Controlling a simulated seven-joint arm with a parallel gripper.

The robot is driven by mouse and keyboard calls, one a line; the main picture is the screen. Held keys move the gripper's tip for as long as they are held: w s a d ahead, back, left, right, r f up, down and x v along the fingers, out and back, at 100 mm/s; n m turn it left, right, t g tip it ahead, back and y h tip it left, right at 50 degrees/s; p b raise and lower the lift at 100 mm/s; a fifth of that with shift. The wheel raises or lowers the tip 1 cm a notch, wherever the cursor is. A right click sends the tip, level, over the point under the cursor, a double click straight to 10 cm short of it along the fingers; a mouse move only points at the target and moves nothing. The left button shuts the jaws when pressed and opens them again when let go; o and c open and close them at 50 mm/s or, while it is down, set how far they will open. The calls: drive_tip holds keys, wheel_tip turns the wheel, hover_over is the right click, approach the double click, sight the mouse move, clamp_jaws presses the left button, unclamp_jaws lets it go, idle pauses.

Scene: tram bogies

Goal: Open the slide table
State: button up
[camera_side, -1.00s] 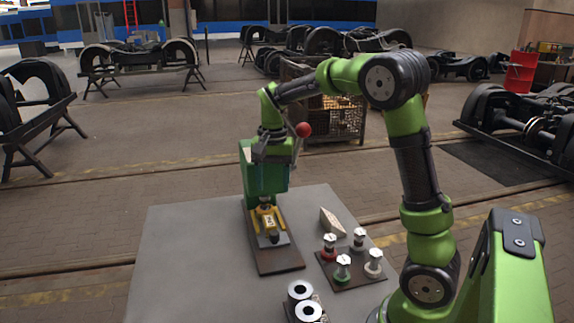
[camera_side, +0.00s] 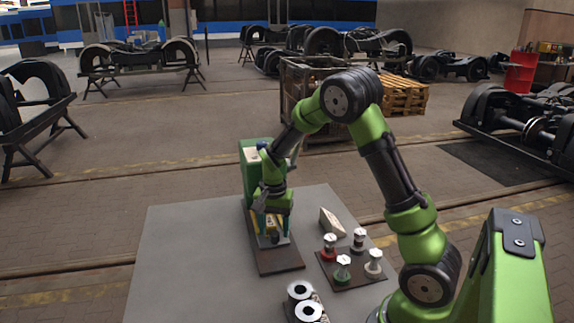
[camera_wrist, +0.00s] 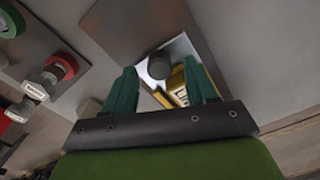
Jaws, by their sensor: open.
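The slide table is a pale metal plate with yellow sides and a dark round knob, set low in a green press (camera_side: 256,152) on a dark base plate (camera_side: 279,262). In the wrist view the slide table's plate (camera_wrist: 182,47) carries the knob (camera_wrist: 160,65), with a yellow labelled part behind it. My gripper (camera_side: 268,214) is low in front of the press and covers much of the slide in the side view. In the wrist view my gripper (camera_wrist: 160,82) is open, its teal fingers either side of the yellow part, with the knob just beyond the tips. I cannot tell if they touch anything.
A dark board with several knobs, among them a red one (camera_side: 329,241) and a green one (camera_side: 343,265), stands right of the press base. A pale wedge (camera_side: 332,222) lies behind it. The grey tabletop (camera_side: 190,255) is clear at left.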

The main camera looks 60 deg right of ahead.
drive_tip(key=shift+f, duration=0.85)
drive_tip(key=shift+c, duration=0.5)
clamp_jaws()
